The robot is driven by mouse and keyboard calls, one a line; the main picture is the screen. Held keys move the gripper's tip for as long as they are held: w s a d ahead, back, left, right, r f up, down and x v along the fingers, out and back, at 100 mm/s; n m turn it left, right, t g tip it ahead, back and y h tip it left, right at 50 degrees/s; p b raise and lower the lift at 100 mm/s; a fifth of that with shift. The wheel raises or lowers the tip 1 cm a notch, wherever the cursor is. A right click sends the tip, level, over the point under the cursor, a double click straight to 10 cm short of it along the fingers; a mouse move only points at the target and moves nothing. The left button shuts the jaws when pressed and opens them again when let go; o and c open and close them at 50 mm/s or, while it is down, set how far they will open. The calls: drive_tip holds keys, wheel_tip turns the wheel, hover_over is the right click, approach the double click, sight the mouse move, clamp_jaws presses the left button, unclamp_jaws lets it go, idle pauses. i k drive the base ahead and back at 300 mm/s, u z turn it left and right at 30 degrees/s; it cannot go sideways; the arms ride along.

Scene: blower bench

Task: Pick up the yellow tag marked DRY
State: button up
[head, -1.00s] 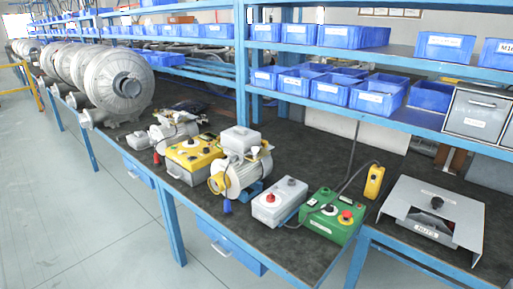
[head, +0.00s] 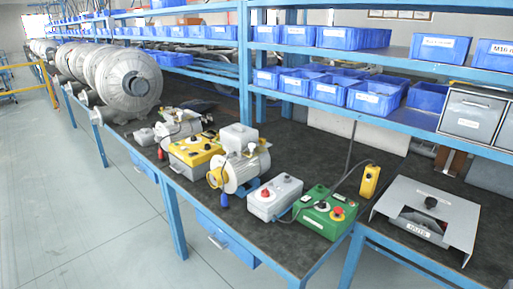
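I cannot make out a yellow tag marked DRY in the head view. Yellow things that show are a control box (head: 196,151) with knobs on the bench and an upright yellow pendant (head: 369,181) with a cable. No writing on either can be read as DRY. My gripper is not in view.
The dark bench top (head: 328,152) carries a motor (head: 243,170), a grey switch box (head: 275,198), a green control box (head: 327,215) and a grey hood (head: 460,219). Large blowers (head: 131,83) stand at left. Blue bins (head: 374,97) fill the shelves. Floor (head: 75,200) at left is clear.

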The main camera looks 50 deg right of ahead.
sight(262, 141)
drive_tip(key=k, duration=1.05)
drive_tip(key=z, duration=0.5)
drive_tip(key=i, duration=1)
drive_tip(key=u, duration=0.15)
